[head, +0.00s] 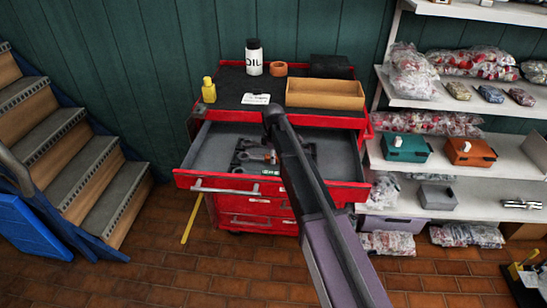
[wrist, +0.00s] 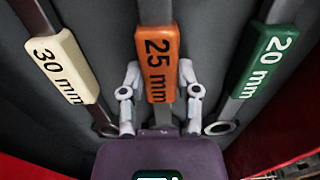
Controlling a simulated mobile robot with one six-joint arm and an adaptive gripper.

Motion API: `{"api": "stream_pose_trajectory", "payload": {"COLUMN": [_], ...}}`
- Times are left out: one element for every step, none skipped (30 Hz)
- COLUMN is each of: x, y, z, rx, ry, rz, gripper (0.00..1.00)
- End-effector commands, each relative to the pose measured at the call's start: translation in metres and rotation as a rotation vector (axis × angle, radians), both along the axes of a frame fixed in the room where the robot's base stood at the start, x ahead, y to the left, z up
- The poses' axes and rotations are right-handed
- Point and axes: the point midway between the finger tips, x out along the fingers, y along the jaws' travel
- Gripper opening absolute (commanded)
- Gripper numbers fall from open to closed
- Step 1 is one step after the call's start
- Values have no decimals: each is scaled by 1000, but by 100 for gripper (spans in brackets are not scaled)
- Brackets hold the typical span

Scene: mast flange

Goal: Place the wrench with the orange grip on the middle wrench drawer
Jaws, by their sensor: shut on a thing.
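The wrench with the orange grip (wrist: 157,55), marked 25 mm, stands between my gripper's fingers in the wrist view. My gripper (wrist: 159,74) is shut on this grip, one finger on each side. The open top drawer (head: 212,150) of the red tool cabinet lies below, with a grey floor. A wrench with a cream grip (wrist: 55,62), marked 30 mm, lies to the left. A wrench with a green grip (wrist: 262,65), marked 20 mm, lies to the right. In the head view my arm hides part of the drawer. I cannot tell whether the held wrench touches the drawer floor.
The cabinet top holds an oil bottle (head: 254,57), a yellow bottle (head: 208,90), an orange tape roll (head: 278,69) and a cardboard tray (head: 325,101). Lower drawers (head: 250,204) are shut. Stairs (head: 75,150) stand left, stocked shelves (head: 455,176) right. Brick floor in front is mostly clear.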

Motion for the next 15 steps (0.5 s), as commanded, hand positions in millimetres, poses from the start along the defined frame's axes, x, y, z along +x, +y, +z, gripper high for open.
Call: {"api": "stream_pose_trajectory", "payload": {"x": [0,0,0,0,0,0,0,0,0,0,0,0,0,0,0], "y": [0,0,0,0,0,0,0,0,0,0,0,0,0,0,0], "z": [-2,-3,-3,-2,-2,-2,-2,-2,-2,-2,-2,-2,-2,-2,-2], "rx": [0,0,0,0,0,0,0,0,0,0,0,0,0,0,0], "ry": [0,0,0,0,0,0,0,0,0,0,0,0,0,0,0], "rz": [0,0,0,0,0,0,0,0,0,0,0,0,0,0,0], "gripper": [0,0,45,54,63,75,76,76,76,76,76,76,76,76,76]}}
